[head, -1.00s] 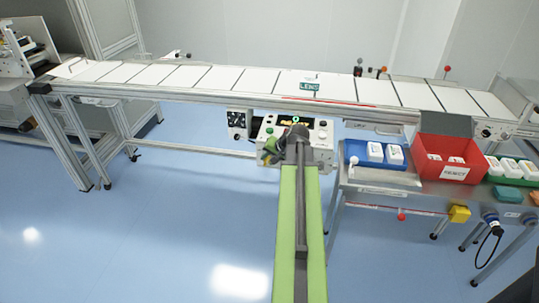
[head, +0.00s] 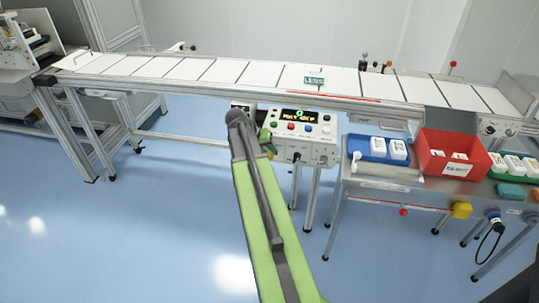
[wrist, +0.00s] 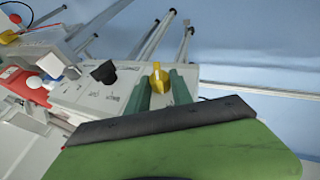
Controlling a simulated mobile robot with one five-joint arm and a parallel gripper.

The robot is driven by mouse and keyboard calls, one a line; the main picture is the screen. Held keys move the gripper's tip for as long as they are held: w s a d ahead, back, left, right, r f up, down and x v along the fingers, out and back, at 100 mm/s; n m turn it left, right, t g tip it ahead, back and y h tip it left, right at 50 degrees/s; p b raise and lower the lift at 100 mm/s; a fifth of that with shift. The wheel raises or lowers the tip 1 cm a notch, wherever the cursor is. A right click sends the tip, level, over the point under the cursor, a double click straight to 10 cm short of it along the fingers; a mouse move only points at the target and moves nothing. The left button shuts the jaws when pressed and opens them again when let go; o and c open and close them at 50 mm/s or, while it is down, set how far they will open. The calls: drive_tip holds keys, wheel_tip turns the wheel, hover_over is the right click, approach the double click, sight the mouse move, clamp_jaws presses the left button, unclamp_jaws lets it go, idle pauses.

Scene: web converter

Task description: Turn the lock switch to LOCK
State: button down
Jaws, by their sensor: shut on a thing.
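The control panel (head: 310,150) stands below the conveyor, with a lit display and coloured buttons. In the wrist view its white face (wrist: 85,95) carries a yellow switch knob (wrist: 158,74) and a black knob (wrist: 104,72). My gripper (wrist: 161,86) has its two green fingers on either side of the yellow knob and is shut on it. The knob's ridge points roughly up in the wrist picture. The labels are too small and blurred to read. In the head view my gripper (head: 266,142) is at the panel's left end, partly hidden by my arm.
The conveyor (head: 215,72) runs above and behind the panel. To the right, a steel table (head: 385,186) holds a blue tray (head: 367,155) and a red bin (head: 432,165). The blue floor (head: 130,225) in front is clear.

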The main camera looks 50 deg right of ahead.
drive_tip(key=shift+w+a+f+g+h+b, duration=0.2)
drive_tip(key=shift+f+g+h+b, duration=0.25)
drive_tip(key=shift+g+h+b, duration=0.45)
drive_tip(key=shift+r+n+g+h+b, duration=0.1)
drive_tip(key=shift+n+g+h+b, duration=0.25)
drive_tip(key=shift+g+b, duration=0.65)
drive_tip(key=shift+r+b, duration=0.1)
drive_tip(key=shift+b, duration=0.25)
drive_tip(key=c, duration=1.1)
unclamp_jaws()
drive_tip(key=shift+t, duration=0.3)
drive_tip(key=shift+r, duration=0.1)
drive_tip(key=p+v, duration=1.1)
drive_tip(key=v, duration=0.6)
drive_tip(key=shift+w+a, duration=0.1)
drive_tip(key=shift+a, duration=0.05)
